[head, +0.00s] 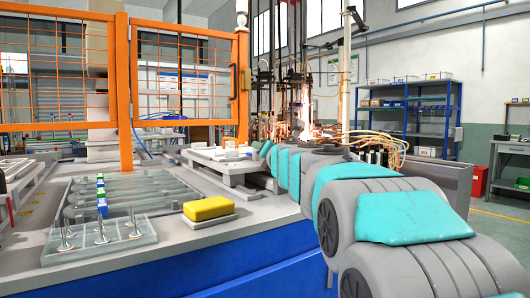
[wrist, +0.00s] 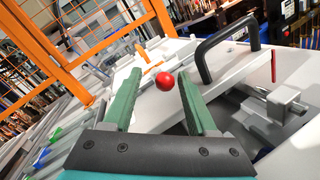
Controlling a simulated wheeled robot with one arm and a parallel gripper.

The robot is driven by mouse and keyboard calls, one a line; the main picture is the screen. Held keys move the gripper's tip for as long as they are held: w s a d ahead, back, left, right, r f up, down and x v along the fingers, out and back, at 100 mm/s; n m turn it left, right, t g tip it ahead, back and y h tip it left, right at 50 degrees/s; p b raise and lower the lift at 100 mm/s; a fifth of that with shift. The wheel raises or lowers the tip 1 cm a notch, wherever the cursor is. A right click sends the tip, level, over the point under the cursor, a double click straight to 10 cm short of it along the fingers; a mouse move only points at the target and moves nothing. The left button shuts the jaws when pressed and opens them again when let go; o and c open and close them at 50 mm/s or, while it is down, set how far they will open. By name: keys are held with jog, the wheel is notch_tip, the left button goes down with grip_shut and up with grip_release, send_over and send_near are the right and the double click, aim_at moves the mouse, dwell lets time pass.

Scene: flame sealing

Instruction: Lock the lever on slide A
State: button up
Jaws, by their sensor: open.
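My gripper (wrist: 160,74) has two green fingers, spread apart and empty. A red ball knob (wrist: 165,81), seemingly the lever's knob, appears in the gap near the fingertips in the wrist view; its depth between them is hard to judge, and no finger visibly touches it. The knob's stem is hidden. A pale slide plate (wrist: 236,68) with a black handle (wrist: 205,62) lies beyond and to the right of the fingers. In the head view my arm reaches across to the pale slide assembly (head: 222,167), and the fingertips are too small to read there. No slide letter is legible.
A yellow block (head: 208,208) and a clear rack (head: 100,248) with metal pegs sit at the front. Grey metal blocks (wrist: 268,118) lie right of my fingers in the wrist view. Flames (head: 310,130) burn behind my arm.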

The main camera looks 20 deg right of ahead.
jog(key=s+b, duration=0.1)
jog(key=s, duration=0.6)
jog(key=shift+s, duration=0.4)
